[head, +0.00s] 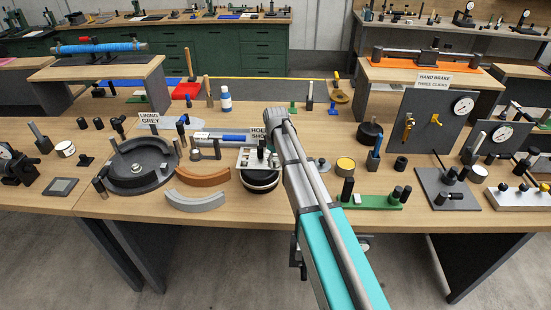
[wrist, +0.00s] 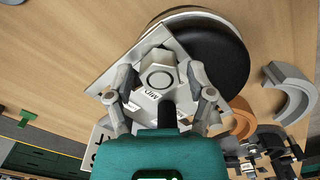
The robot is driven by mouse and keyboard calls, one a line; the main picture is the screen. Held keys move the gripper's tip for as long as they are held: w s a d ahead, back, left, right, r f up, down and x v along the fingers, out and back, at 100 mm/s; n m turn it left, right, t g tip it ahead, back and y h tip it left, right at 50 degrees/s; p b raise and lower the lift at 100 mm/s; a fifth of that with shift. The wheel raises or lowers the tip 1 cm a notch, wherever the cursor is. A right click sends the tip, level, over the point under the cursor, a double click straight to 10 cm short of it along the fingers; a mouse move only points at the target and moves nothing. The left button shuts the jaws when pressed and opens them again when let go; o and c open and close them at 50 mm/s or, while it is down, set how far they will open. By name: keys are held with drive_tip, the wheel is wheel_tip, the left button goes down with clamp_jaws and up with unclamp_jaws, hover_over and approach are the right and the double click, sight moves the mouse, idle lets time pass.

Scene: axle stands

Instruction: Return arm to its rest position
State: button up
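My arm (head: 318,205) reaches forward over the workbench (head: 235,215) in the head view, its wrist bent down near the middle of the bench. My gripper (wrist: 160,75) shows in the wrist view with its two fingers spread apart. Below and between them is a light metal plate (wrist: 112,84) with a round ring and small printed labels. The plate lies partly over a round black-topped part (wrist: 222,60); that part also shows in the head view (head: 260,181). I see nothing clearly pinched. The exact gap between fingertips and plate cannot be told.
An orange curved shoe (head: 202,177) and a grey one (head: 194,200) lie left of the round part. A dark drum plate (head: 140,165) is further left.

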drive_tip(key=shift+o, duration=0.5)
drive_tip(key=s+d+m, duration=0.4)
drive_tip(key=s+d, duration=0.1)
drive_tip(key=s, duration=0.7)
drive_tip(key=s+d+m, duration=0.5)
drive_tip(key=s, duration=0.8)
drive_tip(key=shift+s+d, duration=0.2)
drive_tip(key=shift+s, duration=0.05)
